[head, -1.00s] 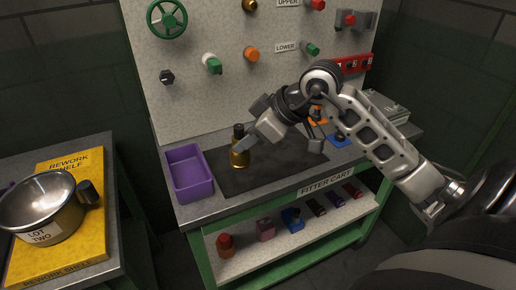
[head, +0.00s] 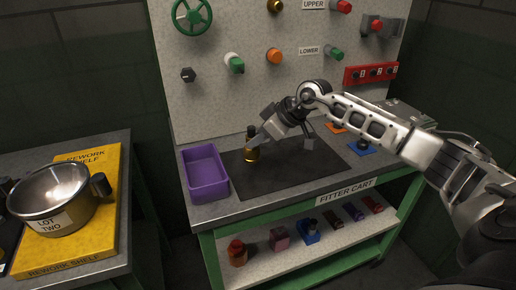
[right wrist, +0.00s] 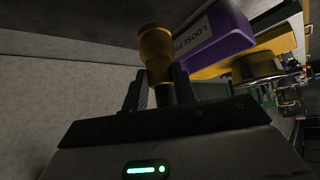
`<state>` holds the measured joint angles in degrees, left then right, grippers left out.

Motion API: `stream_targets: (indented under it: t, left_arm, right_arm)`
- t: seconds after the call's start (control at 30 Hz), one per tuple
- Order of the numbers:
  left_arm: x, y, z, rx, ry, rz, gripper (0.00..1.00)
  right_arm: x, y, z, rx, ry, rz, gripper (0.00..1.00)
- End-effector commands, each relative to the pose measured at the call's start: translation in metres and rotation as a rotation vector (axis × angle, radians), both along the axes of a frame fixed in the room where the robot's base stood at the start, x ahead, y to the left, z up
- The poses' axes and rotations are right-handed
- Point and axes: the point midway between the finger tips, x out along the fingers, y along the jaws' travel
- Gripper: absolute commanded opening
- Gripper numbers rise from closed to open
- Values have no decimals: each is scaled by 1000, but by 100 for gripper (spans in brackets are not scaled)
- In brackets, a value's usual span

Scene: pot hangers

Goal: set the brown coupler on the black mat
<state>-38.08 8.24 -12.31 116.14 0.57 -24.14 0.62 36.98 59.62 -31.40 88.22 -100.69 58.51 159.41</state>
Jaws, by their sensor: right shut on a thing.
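The brown coupler (head: 251,155), a brass-brown cylinder with a dark upper part, is upright over the far left part of the black mat (head: 310,176). My right gripper (head: 256,140) is shut on its dark part. In the right wrist view the coupler (right wrist: 155,48) stands out between the two dark fingers (right wrist: 160,90). Its lower end is at or just above the mat; I cannot tell whether it touches. My left gripper is not in view.
A purple bin (head: 188,170) stands just left of the mat. Orange (head: 336,127) and blue (head: 361,149) pads lie at the mat's right. A pegboard (head: 205,115) with knobs rises behind. A metal pot (head: 60,195) sits on the yellow shelf mat at left.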

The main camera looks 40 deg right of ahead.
Motion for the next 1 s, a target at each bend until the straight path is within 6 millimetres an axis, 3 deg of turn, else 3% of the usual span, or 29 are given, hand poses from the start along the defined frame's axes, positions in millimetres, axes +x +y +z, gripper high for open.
stream_targets:
  t: [0.17, 0.4, 0.73, 0.77, 0.8, 1.0]
  left_arm:
    - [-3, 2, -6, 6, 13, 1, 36]
    - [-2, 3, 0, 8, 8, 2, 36]
    - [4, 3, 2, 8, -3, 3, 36]
    - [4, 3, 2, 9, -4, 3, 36]
    - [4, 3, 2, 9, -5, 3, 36]
    - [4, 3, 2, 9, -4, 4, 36]
  right_arm:
    - [7, -3, -9, 1, 0, 1, 0]
    - [8, -3, -39, 1, 0, 1, 0]
    - [8, -3, -42, 0, -1, 1, 0]
    - [8, -4, -43, -1, 0, 1, 36]
    - [8, -4, -43, -1, 0, 1, 47]
    - [8, -4, -42, -1, 0, 1, 49]
